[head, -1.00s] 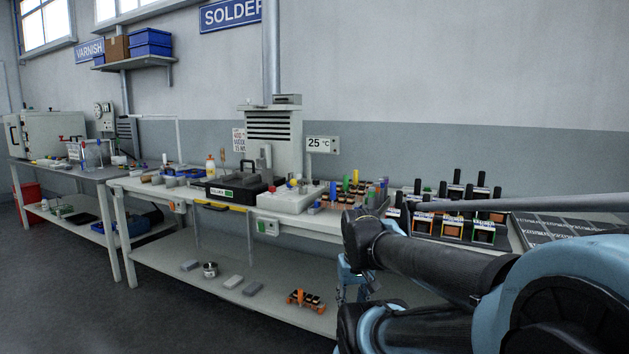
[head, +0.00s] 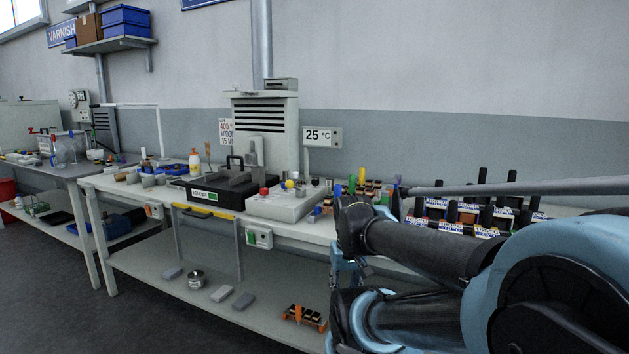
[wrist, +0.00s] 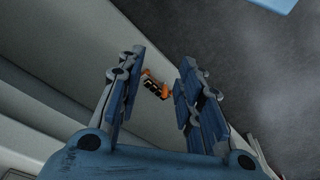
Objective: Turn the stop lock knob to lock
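I cannot tell for certain which part is the stop lock knob. Small knobs, one red (head: 264,191) and one yellow (head: 290,184), stand on the white box (head: 284,206) on the solder bench in the head view. A small control box (head: 259,238) with a green part hangs on that bench's front edge. My gripper shows in the wrist view (wrist: 155,95) with its two blue fingers wide apart and nothing between them. It is well to the right of these knobs and apart from them. In the head view my arm hides most of it.
A black case (head: 218,190) and a blue tray (head: 173,171) stand on the bench. The lower shelf (head: 220,320) holds a metal cup (head: 196,279) and an orange rack (head: 305,317), which also shows beyond my fingers in the wrist view (wrist: 155,86). The floor in front is clear.

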